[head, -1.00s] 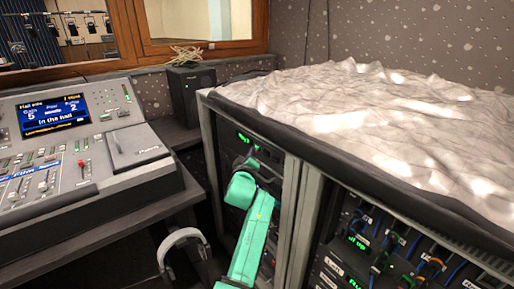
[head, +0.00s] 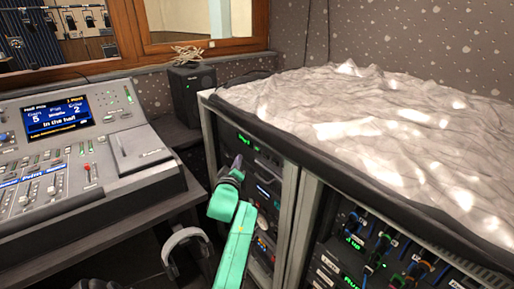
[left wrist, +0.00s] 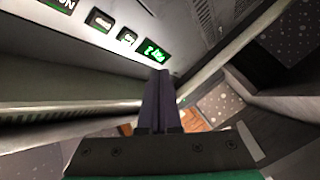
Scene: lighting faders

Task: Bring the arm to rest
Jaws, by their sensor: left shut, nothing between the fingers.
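My left arm is green and comes up from the bottom middle in the head view. Its dark left gripper (head: 237,163) is in front of the rack (head: 206,135) and holds nothing. In the left wrist view the two dark fingers (left wrist: 160,78) lie together, shut, with green-lit rack displays beyond them. The grey lighting console (head: 150,192) stands at the left, clear of the gripper, with faders (head: 52,190) and a lit blue screen (head: 57,115). My right gripper is not in view.
A black speaker (head: 192,93) stands behind the console. Headphones (head: 185,236) hang below the desk edge, left of my arm. A crumpled pale cover (head: 360,125) lies on the rack top. A second rack bay with cables (head: 385,240) is at the right.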

